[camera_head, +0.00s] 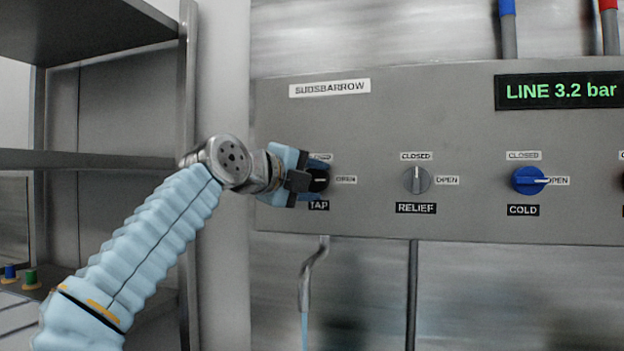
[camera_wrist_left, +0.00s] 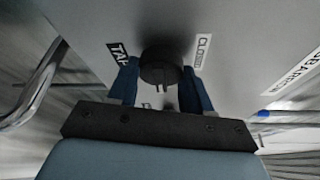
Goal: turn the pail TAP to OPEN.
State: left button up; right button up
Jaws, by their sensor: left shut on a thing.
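The TAP knob (camera_head: 322,181) is black and sits at the left of the grey panel, above the black TAP label (camera_head: 319,205). Its white mark lies level and points right, toward the OPEN label (camera_head: 346,180). The CLOSED label above it is partly hidden by my gripper. My left gripper (camera_head: 311,178) is shut on the knob from the front. In the left wrist view its blue fingers (camera_wrist_left: 159,72) sit on either side of the dark knob (camera_wrist_left: 160,62). A thin pale blue stream (camera_head: 304,330) hangs below the spout (camera_head: 307,282) under the panel. My right gripper is not in view.
The RELIEF knob (camera_head: 416,180) is grey and points up to CLOSED. The blue COLD knob (camera_head: 528,181) points right to OPEN. A display (camera_head: 560,91) reads LINE 3.2 bar. Metal shelving (camera_head: 95,160) stands at the left, behind my left arm.

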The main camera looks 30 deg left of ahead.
pick_arm(q)
jog(key=shift+d+f, duration=0.1)
jog(key=o, duration=1)
jog(key=shift+o, duration=0.2)
jog(key=s+a+r+b, duration=0.1)
jog(key=s+a+b, duration=0.1)
jog(key=s, duration=1.1)
jog(key=shift+s+r, duration=0.25)
